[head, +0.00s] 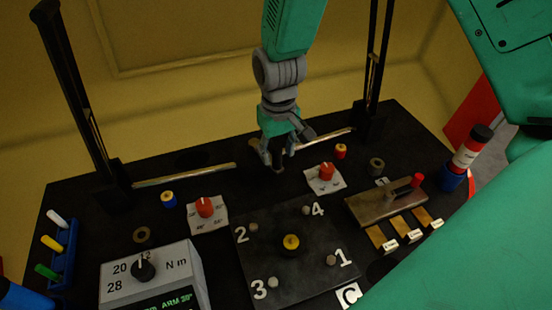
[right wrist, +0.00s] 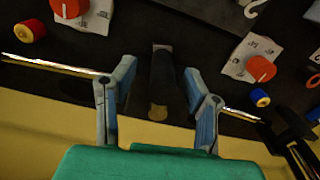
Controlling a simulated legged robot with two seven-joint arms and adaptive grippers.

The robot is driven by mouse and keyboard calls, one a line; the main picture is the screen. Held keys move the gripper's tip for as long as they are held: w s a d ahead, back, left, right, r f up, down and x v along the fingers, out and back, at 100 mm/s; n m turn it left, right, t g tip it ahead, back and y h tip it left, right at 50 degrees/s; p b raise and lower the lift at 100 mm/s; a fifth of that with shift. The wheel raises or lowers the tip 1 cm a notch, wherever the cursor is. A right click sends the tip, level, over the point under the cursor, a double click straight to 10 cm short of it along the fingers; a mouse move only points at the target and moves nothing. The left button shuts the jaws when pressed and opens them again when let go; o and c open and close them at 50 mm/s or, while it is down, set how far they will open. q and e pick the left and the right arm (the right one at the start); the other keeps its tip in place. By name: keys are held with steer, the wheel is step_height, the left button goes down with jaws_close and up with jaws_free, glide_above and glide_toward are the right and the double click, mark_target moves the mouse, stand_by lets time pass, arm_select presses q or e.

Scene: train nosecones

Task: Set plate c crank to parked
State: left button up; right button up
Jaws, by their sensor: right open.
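The dark plate (head: 262,270) carries corner numbers 1 to 4, a yellow-topped centre knob (head: 291,242) and a white C label (head: 348,295) at its front edge. My right gripper (head: 277,165) points down behind this plate, near the table's back edge. In the right wrist view the open gripper (right wrist: 160,100) has a finger on each side of a dark upright handle-like piece (right wrist: 162,78) with a tan end. It appears apart from both fingers. I cannot tell for certain that it is the crank; the gripper hides it in the head view. My left gripper is not in view.
Two red knobs (head: 205,207) (head: 326,171) on white cards flank the plate. Black posts (head: 75,90) (head: 373,70) stand at the back. A brown block (head: 385,203) with a red-tipped lever (head: 417,181) is at right. A grey Nm box (head: 155,280) is front left.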

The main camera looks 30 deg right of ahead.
steer(key=shift+d+f, duration=0.15)
steer(key=shift+f, duration=0.8)
steer(key=shift+a+r, duration=0.1)
steer(key=shift+a, duration=0.35)
steer(key=shift+c, duration=0.9)
steer(key=c, duration=0.6)
jaws_close()
steer(key=shift+d, duration=0.3)
